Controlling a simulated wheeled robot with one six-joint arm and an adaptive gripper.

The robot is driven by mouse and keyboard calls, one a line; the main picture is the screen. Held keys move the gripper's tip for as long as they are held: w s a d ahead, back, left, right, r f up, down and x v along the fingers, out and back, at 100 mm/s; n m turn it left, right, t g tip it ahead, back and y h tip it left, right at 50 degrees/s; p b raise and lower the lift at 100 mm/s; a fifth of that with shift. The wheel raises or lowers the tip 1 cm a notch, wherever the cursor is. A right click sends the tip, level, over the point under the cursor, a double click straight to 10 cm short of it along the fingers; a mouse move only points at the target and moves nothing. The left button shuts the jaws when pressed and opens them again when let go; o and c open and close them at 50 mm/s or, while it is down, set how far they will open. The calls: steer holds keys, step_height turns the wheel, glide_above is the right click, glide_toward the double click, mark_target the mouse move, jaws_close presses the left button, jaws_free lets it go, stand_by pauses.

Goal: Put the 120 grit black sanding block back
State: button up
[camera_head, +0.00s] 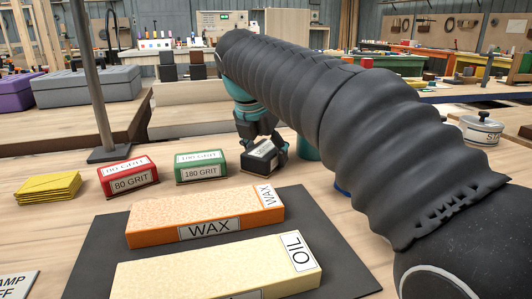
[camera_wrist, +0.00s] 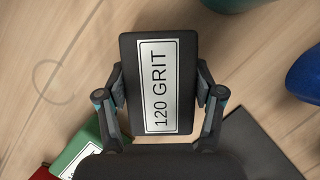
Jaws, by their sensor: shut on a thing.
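The black sanding block (camera_wrist: 184,84) has a white label reading 120 GRIT. In the wrist view my gripper (camera_wrist: 160,88) has one finger against each long side of it and is shut on it. In the head view the black block (camera_head: 261,158) is at the end of my arm, tilted, to the right of the green block. Whether it touches the table is hard to tell. My gripper (camera_head: 264,140) comes down on it from above. The green 180 GRIT block (camera_head: 201,168) and the red 80 GRIT block (camera_head: 128,177) sit in a row to its left.
A dark mat (camera_head: 338,262) in front carries an orange WAX block (camera_head: 160,212) and a cream OIL block (camera_head: 180,269). Yellow sheets (camera_head: 50,187) lie at left, near a metal post (camera_head: 97,90). A teal container (camera_head: 308,148) stands close right of the black block. A blue object (camera_wrist: 305,75) lies farther right.

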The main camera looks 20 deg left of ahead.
steer(key=o, duration=1.3)
steer(key=p+v, duration=0.3)
steer(key=v, duration=0.9)
steer(key=shift+w+p, duration=0.1)
steer(key=shift+p, duration=0.2)
steer(key=shift+r, duration=0.1)
